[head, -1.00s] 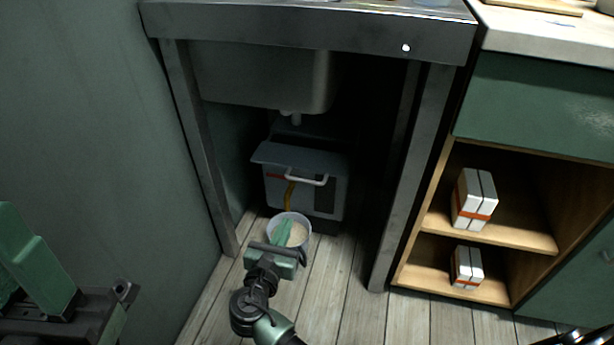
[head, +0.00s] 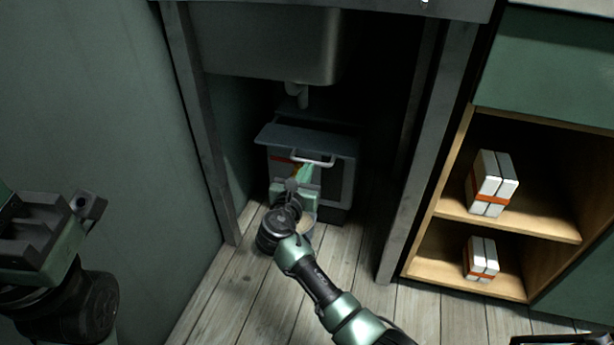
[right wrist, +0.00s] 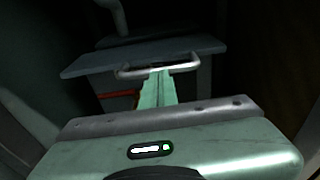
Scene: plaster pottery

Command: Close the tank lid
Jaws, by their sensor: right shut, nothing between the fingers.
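The tank (head: 338,180) is a grey box on the floor under the sink. Its flat grey lid (head: 305,139) sticks out past the front, with a dark gap behind it. A pale handle (head: 312,160) shows just below the lid's front edge; it also shows in the right wrist view (right wrist: 160,68) under the lid (right wrist: 140,55). My right gripper (head: 306,172) is in front of the tank with its green fingers (right wrist: 157,90) shut and empty, tips just below the handle. Whether they touch it I cannot tell. My left gripper (head: 35,230) is at the far left, away from the tank; its jaw state is unclear.
The steel sink (head: 270,45) and drain pipe (head: 297,92) hang above. Metal legs (head: 205,130) bound the space at both sides. Open shelves (head: 530,235) with white boxes stand to the right.

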